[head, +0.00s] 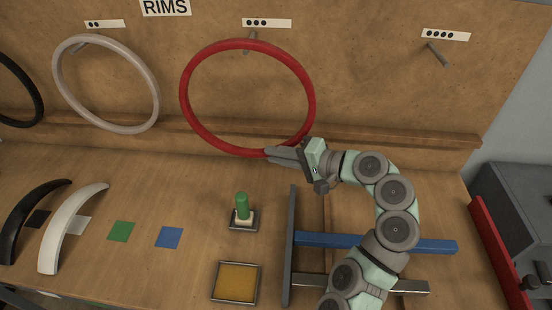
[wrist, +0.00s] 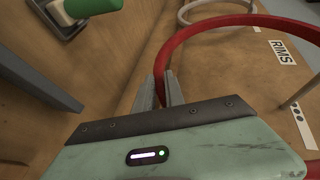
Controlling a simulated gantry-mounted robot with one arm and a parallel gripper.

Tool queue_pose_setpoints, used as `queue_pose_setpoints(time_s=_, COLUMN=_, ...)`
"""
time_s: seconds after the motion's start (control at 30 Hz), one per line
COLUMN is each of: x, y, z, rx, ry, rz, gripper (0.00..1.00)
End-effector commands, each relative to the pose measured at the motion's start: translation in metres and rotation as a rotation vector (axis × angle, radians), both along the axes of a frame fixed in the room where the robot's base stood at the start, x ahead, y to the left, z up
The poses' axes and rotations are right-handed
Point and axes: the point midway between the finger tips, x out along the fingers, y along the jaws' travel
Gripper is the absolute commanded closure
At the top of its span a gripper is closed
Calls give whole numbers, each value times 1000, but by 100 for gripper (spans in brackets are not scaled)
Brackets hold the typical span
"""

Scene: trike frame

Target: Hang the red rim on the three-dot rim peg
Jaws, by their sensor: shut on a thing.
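The red rim (head: 187,118) is upright in front of the board in the head view. My gripper (head: 270,153) is shut on its lower right part. In the wrist view the rim (wrist: 190,31) runs up from between the fingers (wrist: 160,92). The three-dot rim peg (head: 251,37) sticks out below the three-dot label (head: 267,23). The rim's top crosses the peg in the head view. I cannot tell whether the peg passes through the rim or whether they touch.
A white rim (head: 154,88) hangs left, under the two-dot label. The four-dot peg (head: 437,54) at right is bare. A wooden ledge (head: 395,137) runs below the pegs. A green-topped post (head: 242,206), yellow tray (head: 257,284) and blue bar (head: 345,242) are on the table.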

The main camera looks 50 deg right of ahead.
Motion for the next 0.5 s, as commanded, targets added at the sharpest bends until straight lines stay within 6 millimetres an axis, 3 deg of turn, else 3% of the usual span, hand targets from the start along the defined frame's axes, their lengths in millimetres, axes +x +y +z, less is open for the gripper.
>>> queue_pose_setpoints(time_s=0.5, x=19, y=-23, z=-2, rx=-2, ry=0, rz=4, gripper=100)
